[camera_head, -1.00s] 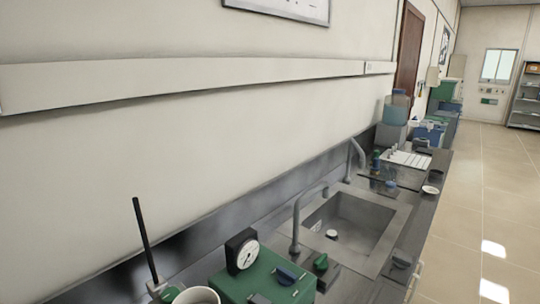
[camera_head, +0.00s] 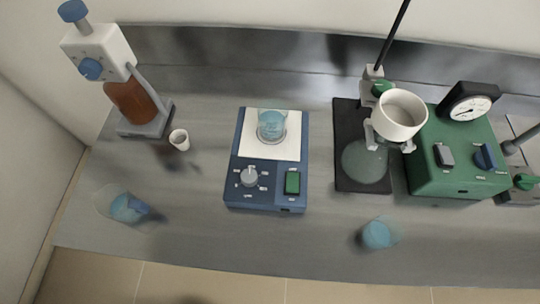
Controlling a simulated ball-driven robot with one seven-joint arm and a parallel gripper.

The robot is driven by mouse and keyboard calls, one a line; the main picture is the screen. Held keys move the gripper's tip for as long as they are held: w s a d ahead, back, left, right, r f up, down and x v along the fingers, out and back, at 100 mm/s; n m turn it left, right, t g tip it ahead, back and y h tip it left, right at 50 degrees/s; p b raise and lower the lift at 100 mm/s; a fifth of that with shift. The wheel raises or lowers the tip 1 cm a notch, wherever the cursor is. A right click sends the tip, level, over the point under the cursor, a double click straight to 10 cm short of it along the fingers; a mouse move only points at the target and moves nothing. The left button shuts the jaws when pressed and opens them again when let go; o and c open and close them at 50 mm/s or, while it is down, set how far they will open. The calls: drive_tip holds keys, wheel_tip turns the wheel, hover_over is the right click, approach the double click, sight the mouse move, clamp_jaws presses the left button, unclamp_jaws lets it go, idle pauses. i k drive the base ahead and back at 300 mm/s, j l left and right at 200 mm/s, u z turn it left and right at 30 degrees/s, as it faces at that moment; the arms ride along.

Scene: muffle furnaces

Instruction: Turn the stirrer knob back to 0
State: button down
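A blue stirrer (camera_head: 267,196) with a white square top plate stands on the grey bench in the middle of the head view. Its grey stirrer knob (camera_head: 249,177) is on the front panel at the left, with small white labels around it. The knob's exact setting is too small to read. A green rocker switch (camera_head: 292,183) sits to the right of the knob. A glass beaker with blue liquid (camera_head: 271,124) stands on the white plate. My gripper is not in view.
A dispenser bottle with brown liquid (camera_head: 131,102) and a small cup (camera_head: 179,139) stand at left. Blue-liquid flasks lie or stand near the front edge (camera_head: 129,208), (camera_head: 377,234). A stand with a white pot (camera_head: 400,115) and green box (camera_head: 447,170) are right. Bench before the stirrer is clear.

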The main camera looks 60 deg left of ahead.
sight(249, 177)
drive_tip(key=k+u, duration=0.1)
drive_tip(key=u, duration=0.35)
drive_tip(key=k+u, duration=0.1)
drive_tip(key=u, duration=0.3)
drive_tip(key=k+j+u, duration=0.1)
drive_tip(key=u, duration=0.35)
